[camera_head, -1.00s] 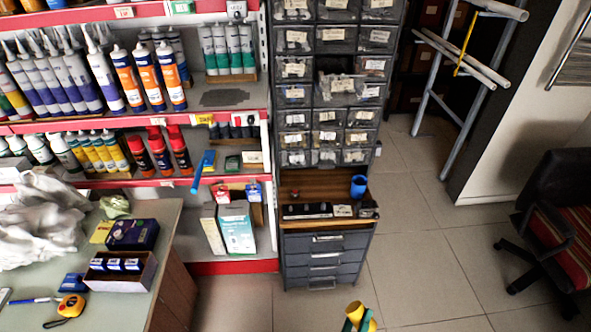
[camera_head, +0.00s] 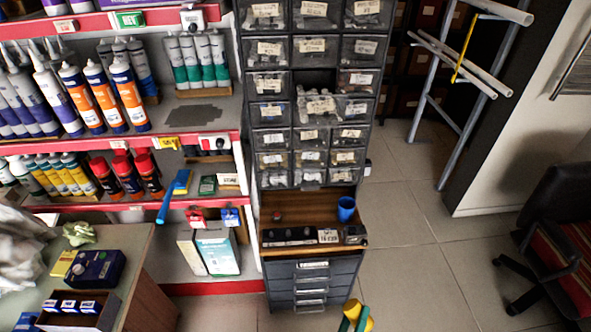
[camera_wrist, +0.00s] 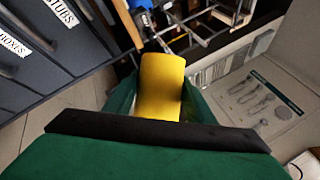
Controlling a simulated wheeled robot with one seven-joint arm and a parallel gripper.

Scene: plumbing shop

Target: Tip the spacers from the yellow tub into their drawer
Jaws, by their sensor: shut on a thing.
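My gripper (camera_head: 354,320) is at the bottom edge of the head view, its green fingers shut on the yellow tub (camera_head: 352,307). In the wrist view the yellow tub (camera_wrist: 161,82) sits between the green fingers; its inside is hidden, so I cannot see any spacers in it. The drawer cabinet (camera_head: 249,110) stands ahead, beyond and above my gripper. One drawer (camera_head: 318,104) in its middle column juts out under a dark gap, with pale items showing in it. Its label is too small to read.
The cabinet's wooden shelf (camera_head: 290,203) holds a blue cup (camera_head: 346,209) and small items. Wide grey drawers (camera_head: 312,283) are below it. Stocked shelves and a counter (camera_head: 125,262) stand left. A chair (camera_head: 560,240) is right; the floor (camera_head: 430,260) between is clear.

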